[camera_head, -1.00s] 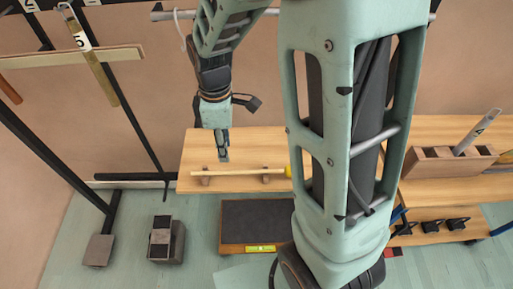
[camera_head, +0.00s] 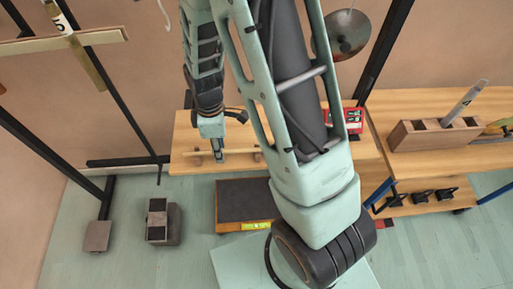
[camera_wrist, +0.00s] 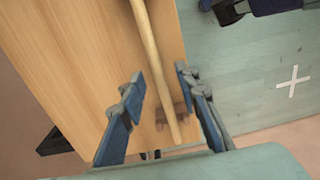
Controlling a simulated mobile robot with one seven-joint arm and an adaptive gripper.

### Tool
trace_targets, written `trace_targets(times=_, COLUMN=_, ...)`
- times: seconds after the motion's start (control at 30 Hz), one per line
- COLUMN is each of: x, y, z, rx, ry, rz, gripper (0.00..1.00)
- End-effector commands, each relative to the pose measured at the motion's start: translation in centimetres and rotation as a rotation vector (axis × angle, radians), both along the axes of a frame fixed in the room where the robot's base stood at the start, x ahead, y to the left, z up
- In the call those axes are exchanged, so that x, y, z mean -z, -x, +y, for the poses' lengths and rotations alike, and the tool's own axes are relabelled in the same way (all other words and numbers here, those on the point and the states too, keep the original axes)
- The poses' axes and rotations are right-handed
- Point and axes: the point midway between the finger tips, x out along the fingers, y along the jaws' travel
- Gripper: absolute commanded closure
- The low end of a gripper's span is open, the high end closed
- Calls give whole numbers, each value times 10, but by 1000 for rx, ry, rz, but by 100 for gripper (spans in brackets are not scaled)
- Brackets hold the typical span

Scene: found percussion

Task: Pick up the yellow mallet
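The mallet's pale wooden handle (camera_head: 238,151) lies level across small wooden rests on a wooden bench (camera_head: 183,152). Its yellow head is hidden behind my arm in the head view. My gripper (camera_head: 219,152) points down at the handle, toward its left part. In the wrist view, my gripper (camera_wrist: 159,78) is open, with one blue-grey finger on each side of the handle (camera_wrist: 152,50). Neither finger visibly touches it. I cannot tell exactly how far the fingertips reach down beside it.
A dark-topped box (camera_head: 245,200) stands on the floor before the bench, with a smaller block (camera_head: 163,222) to its left. A slotted wooden holder (camera_head: 435,134) stands on the right bench. A metal bowl-like disc (camera_head: 341,33) hangs behind. Black stand posts rise at left.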

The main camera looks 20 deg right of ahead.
Motion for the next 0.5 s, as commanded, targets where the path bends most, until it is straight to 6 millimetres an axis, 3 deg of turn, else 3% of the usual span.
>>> trace_targets(times=0.23, x=2, y=0, z=0, rx=0, ry=0, rz=-1, gripper=70)
trace_targets(times=0.5, x=1, y=0, z=0, rx=0, ry=0, rz=-1, gripper=99)
